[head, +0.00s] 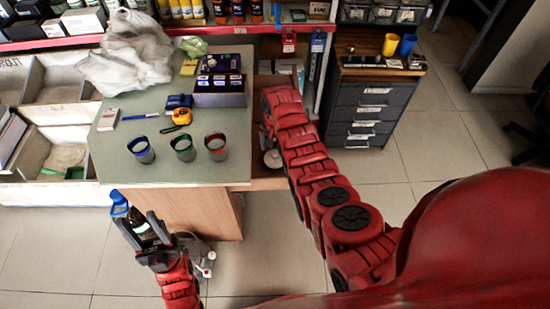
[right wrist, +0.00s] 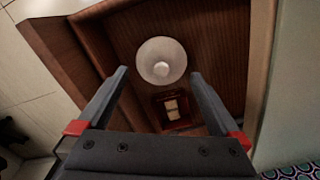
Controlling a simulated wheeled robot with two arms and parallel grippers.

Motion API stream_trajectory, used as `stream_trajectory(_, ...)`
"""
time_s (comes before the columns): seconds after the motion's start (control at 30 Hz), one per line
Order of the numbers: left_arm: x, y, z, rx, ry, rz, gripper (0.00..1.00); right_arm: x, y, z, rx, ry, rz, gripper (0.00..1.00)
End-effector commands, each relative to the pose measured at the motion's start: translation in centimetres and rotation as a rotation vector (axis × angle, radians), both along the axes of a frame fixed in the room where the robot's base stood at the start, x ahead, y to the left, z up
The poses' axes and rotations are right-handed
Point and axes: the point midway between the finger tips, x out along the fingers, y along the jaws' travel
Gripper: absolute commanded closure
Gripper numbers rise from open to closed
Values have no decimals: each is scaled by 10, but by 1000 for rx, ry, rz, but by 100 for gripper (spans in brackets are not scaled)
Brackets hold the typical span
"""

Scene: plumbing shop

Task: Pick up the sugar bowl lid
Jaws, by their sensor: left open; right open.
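In the right wrist view a white round piece with a small round middle (right wrist: 161,60), which looks like the sugar bowl lid, lies on a brown wooden surface inside the counter. A pale round thing (head: 272,159) at the counter's right side in the head view seems to be the same piece. My right gripper (right wrist: 158,74) is open; the white piece shows beyond and between its fingertips, apart from them. In the head view my right arm hides most of that gripper. No sugar bowl is clearly visible.
Three tumblers (head: 184,148), a yellow tape measure (head: 182,116) and a dark box (head: 220,92) stand on the green countertop (head: 125,165). Wooden walls (right wrist: 80,60) enclose the white piece. A small brown box (right wrist: 173,108) lies near it. A drawer cabinet (head: 365,115) stands right.

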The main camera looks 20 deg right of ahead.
Motion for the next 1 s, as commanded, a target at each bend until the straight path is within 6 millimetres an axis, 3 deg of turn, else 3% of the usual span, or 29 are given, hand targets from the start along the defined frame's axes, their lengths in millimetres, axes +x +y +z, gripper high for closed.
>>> stream_trajectory(0.3, 0, 0, -2, 0, 0, 0, 50, 4, 0, -23, 0, 3, -1, 0)
stream_trajectory(0.5, 0, 0, -15, 0, 0, 0, 50, 3, 0, -44, 0, 5, -1, 0)
stream_trajectory(0.83, 0, 0, -15, 0, 0, 0, 50, 4, 0, -44, -1, 0, 0, 0)
stream_trajectory(1.0, 0, 0, -15, 0, 0, 0, 50, 4, 0, -44, -1, 1, 0, 31)
